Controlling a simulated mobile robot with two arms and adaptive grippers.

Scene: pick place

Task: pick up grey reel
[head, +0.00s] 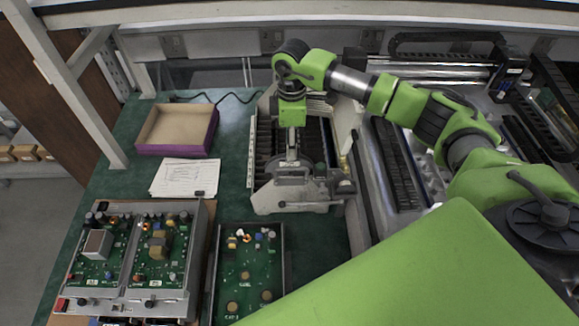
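My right gripper (292,152) points down over the front of a grey feeder rack (262,198) in the middle of the head view. A grey round part, which looks like the grey reel (287,174), sits at the rack's front just below the fingertips. The fingers overlap its upper edge in the picture. I cannot tell whether they touch it or how far they are apart. My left gripper is not in view.
A purple-sided open box (183,147) and white papers (186,178) lie left of the rack on the green mat (130,165). Circuit board units (140,255) and another board (248,270) stand in front. Rails and machinery (400,165) crowd the right side.

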